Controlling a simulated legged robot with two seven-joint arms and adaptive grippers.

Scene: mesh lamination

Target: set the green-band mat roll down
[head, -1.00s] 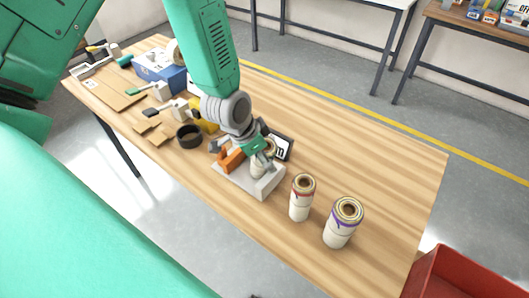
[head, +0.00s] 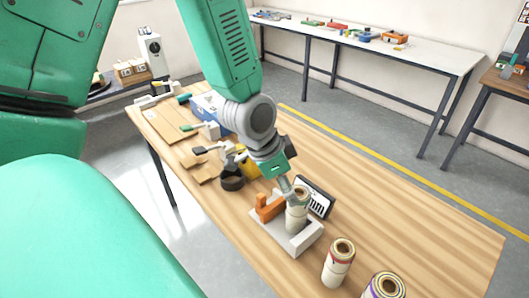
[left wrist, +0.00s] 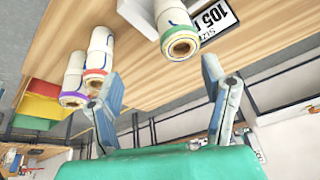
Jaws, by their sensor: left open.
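The green-band mat roll (head: 296,218) stands upright in a pale holder (head: 305,243) with an orange clamp piece (head: 268,208). In the left wrist view the roll (left wrist: 179,42) shows its spiral end and a green edge, with part of the holder (left wrist: 138,14) beside it. My left gripper (head: 287,187) is at the roll's top in the head view. In the left wrist view my left gripper (left wrist: 165,98) is open, its fingers wide apart and nothing between them, with the roll's end beyond the fingertips. My right gripper is not in view.
A red-band roll (head: 339,262) and a purple-band roll (head: 384,287) stand right of the holder. A size display (head: 314,196) stands behind it. A dark ring (head: 231,179), brushes and cardboard lie to the left. The table's right part (head: 440,235) is clear.

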